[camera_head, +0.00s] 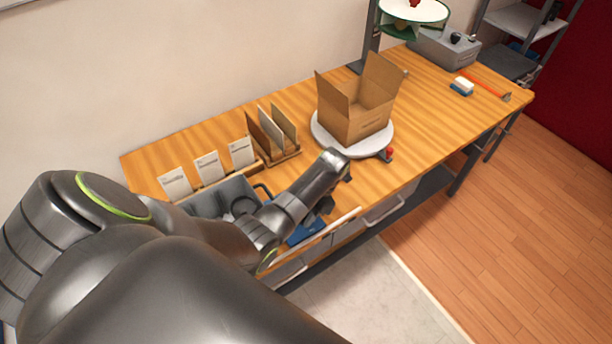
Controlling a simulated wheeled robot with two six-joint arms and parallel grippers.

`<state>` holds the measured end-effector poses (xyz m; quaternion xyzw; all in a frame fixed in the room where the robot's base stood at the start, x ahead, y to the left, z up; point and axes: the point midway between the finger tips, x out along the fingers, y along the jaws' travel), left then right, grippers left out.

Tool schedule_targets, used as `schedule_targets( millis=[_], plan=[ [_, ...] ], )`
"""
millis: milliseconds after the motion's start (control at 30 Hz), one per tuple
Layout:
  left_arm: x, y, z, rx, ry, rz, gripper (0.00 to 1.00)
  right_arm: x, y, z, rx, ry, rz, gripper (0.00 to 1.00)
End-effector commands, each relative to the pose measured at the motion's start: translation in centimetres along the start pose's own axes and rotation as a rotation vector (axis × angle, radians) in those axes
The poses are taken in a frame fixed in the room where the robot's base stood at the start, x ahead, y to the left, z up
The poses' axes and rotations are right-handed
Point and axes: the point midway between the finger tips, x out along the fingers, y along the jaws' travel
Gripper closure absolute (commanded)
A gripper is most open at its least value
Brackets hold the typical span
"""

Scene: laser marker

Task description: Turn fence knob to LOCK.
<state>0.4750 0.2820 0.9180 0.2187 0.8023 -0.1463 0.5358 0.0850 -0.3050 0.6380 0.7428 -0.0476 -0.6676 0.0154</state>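I cannot make out a knob marked LOCK, and no lettering is readable. A small red-topped part (389,152) sits at the right front rim of the round white turntable (385,139). A long pale strip (322,238) stands along the table's front edge, partly behind my arm. My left arm reaches in from the left, and its gripper (346,174) is over the front of the table, just in front of the turntable. Its fingers are mostly hidden by the wrist, so their opening cannot be seen. My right gripper is out of view.
An open cardboard box (354,115) stands on the turntable. Upright cards (208,168) and a divider rack (285,155) stand at the back left. A grey bin (230,190) and a blue item (304,231) lie by my arm. A grey box with dark knobs (445,48) stands far right.

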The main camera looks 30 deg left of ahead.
Motion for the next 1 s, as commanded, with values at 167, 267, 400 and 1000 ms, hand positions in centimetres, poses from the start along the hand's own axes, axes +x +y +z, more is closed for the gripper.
schedule_targets(
  millis=[167, 267, 400, 1000],
  plan=[
    [-0.1, 0.0, 0.1, -0.008, -0.002, -0.002, 0.89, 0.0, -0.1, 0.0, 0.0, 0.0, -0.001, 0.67],
    [-0.1, 0.0, 0.1, -0.008, -0.002, -0.001, 0.89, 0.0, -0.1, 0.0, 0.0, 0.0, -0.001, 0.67],
    [-0.1, 0.0, 0.0, -0.007, -0.002, -0.001, 0.89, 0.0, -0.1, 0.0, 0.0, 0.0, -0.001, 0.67],
    [-1.2, 0.8, 0.1, -0.001, -0.002, 0.003, 0.45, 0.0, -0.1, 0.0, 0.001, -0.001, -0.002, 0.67]
  ],
)
